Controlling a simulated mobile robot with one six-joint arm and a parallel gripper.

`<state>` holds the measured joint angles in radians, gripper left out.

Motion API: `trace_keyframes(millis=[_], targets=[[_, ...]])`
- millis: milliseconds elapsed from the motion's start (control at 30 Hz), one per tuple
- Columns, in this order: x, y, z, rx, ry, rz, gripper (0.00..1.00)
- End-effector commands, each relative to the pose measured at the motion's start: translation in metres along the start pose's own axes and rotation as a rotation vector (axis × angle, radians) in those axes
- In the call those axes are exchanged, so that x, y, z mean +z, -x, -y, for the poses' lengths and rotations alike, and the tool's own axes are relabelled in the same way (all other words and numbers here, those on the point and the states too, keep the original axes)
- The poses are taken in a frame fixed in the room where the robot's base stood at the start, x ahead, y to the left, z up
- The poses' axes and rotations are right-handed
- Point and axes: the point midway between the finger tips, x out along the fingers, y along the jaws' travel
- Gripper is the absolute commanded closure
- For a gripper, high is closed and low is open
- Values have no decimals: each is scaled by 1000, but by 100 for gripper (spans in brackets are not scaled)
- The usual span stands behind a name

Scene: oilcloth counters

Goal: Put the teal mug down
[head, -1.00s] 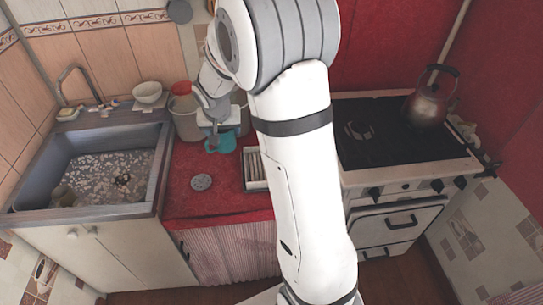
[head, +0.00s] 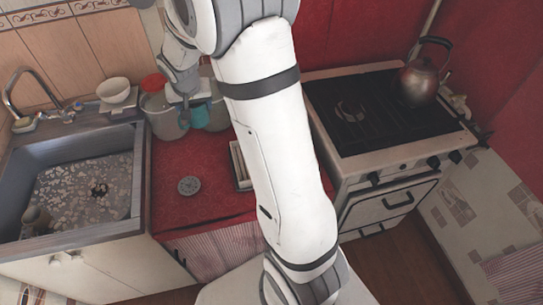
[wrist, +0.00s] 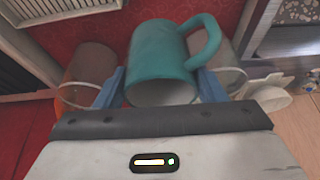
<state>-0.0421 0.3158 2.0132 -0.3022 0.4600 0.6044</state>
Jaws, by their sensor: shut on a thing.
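The teal mug (wrist: 160,55) is held between the two blue fingers of my gripper (wrist: 160,90) in the wrist view. Its handle is on the right and its pale inside shows at the lower edge. In the head view the mug (head: 200,117) hangs from my gripper (head: 188,103) near the back of the red counter (head: 200,165), beside the grey pots. My arm hides part of this area. I cannot tell how far the mug is above the counter.
A grey pot (head: 165,115) stands at the back left. A round grey disc (head: 189,186) and a white rack (head: 239,168) lie on the counter. The sink (head: 75,180) is left and the stove (head: 385,115) with a kettle (head: 421,75) is right. Red cloth is bare around the disc.

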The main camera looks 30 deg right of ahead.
Motion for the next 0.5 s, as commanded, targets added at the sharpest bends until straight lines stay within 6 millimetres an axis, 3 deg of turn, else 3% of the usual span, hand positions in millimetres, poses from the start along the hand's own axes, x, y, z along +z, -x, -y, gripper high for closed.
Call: trace_keyframes(millis=[133,400,500], targets=[[10,-13,-21,-2,1,4,69],[53,-47,-112,-10,11,8,69],[67,-53,-136,-12,16,4,69]])
